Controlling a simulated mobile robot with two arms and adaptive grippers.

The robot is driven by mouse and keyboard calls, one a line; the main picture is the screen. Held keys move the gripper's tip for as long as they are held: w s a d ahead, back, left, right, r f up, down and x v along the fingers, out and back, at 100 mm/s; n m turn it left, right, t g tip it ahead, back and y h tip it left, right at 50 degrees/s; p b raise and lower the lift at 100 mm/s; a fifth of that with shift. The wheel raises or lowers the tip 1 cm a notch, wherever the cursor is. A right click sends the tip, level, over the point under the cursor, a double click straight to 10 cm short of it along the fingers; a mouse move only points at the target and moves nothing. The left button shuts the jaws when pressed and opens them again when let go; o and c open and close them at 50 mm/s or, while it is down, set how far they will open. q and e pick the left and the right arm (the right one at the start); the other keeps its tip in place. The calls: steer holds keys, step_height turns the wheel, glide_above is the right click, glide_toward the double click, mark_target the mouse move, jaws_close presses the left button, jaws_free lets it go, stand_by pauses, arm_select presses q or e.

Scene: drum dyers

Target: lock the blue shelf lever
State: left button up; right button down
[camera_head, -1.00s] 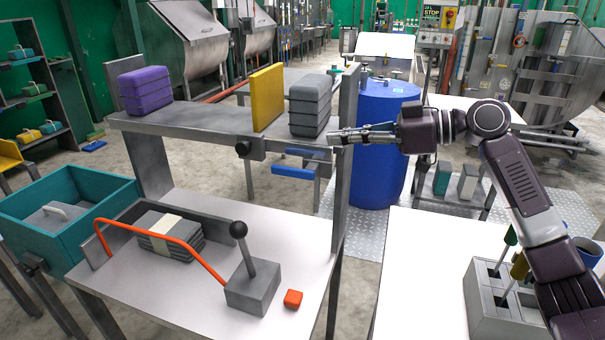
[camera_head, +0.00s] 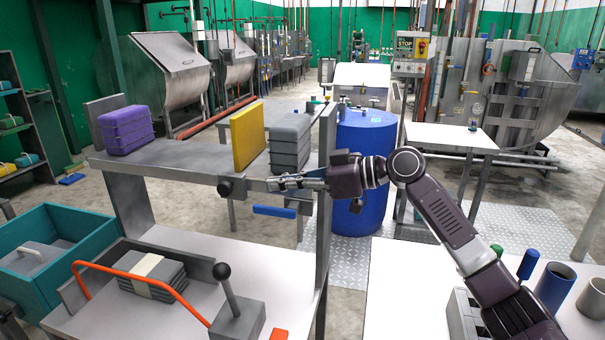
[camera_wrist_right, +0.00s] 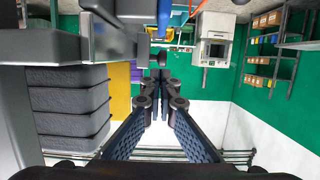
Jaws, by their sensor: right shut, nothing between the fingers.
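The blue shelf lever (camera_head: 274,211) is a short blue bar that shows just below the front edge of the grey shelf (camera_head: 180,165), to the right of a dark round knob (camera_head: 225,187) on that edge. My right gripper (camera_head: 272,184) comes in from the right, shut and empty, pointing left along the shelf front. Its fingertips are above the blue bar and to the right of the knob in the picture; I cannot tell whether they touch anything. In the right wrist view its fingers (camera_wrist_right: 160,78) meet ahead. My left gripper is not in view.
A purple case (camera_head: 126,129), a yellow board (camera_head: 248,137) and a grey case (camera_head: 290,142) stand on the shelf. The shelf's right post (camera_head: 325,200) is close to my right gripper. A blue drum (camera_head: 366,140) stands behind. Below is a table with an orange bar (camera_head: 140,275) and a black-knobbed lever (camera_head: 222,272).

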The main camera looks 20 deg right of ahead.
mark_target(276, 208)
steer(key=f, duration=0.2)
steer(key=a+f+p, duration=0.1)
steer(key=shift+w, duration=0.35)
steer(key=shift+d+f, duration=0.1)
steer(key=shift+f, duration=0.55)
